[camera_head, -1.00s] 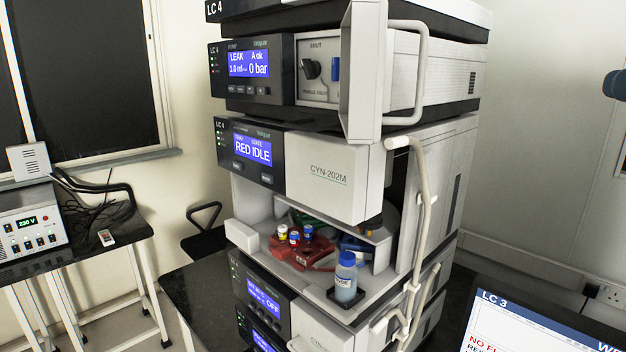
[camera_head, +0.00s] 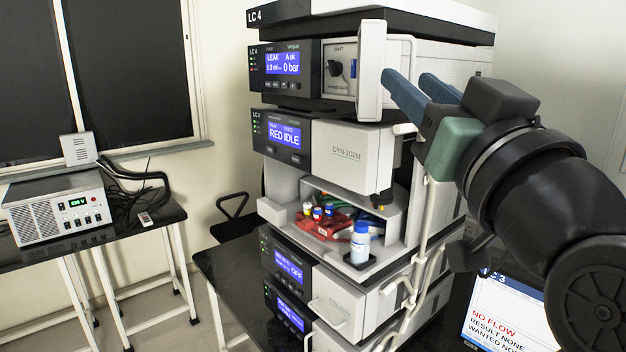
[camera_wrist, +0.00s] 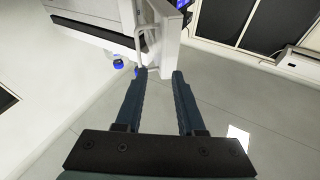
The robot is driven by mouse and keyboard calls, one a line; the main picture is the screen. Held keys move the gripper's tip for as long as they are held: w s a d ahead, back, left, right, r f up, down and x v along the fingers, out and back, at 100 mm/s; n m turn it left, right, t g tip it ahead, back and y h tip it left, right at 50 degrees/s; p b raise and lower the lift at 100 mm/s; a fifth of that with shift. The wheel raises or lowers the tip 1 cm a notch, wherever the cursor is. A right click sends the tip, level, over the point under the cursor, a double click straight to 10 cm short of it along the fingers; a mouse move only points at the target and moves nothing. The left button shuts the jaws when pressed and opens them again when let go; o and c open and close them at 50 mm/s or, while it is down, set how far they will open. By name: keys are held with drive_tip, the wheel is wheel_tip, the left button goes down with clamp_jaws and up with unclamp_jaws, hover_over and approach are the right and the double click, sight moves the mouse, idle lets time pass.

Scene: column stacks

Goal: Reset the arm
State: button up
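My gripper (camera_head: 424,90) is raised at the right of the head view, in front of the upper right part of the LC 4 instrument stack (camera_head: 335,195). Its two blue-grey fingers point left and up. In the wrist view the fingers (camera_wrist: 157,80) stand apart with nothing between them, so the gripper is open and empty. The stack's corner and pipe show beyond the fingertips. My black arm and wrist cover part of the stack's right side and the wall. I cannot tell whether a fingertip touches the stack.
A blue-capped bottle (camera_head: 360,243) stands on the stack's open shelf, near red blocks with small vials (camera_head: 320,222). A white hinged panel (camera_head: 371,70) juts out by the fingertips. An LC 3 screen (camera_head: 500,312) is below my arm. A power supply (camera_head: 60,208) sits on the left bench.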

drive_tip(key=s+a+r+t+h, duration=0.2)
drive_tip(key=s+a+t, duration=0.1)
drive_tip(key=s+a, duration=0.2)
drive_tip(key=s+a+r+t+h, duration=0.1)
drive_tip(key=s+a+r+t, duration=0.1)
drive_tip(key=s+a, duration=0.3)
drive_tip(key=shift+s+a+r+m+t+h, duration=0.25)
drive_tip(key=shift+s+a+m+t+h, duration=0.15)
drive_tip(key=shift+s+t, duration=0.25)
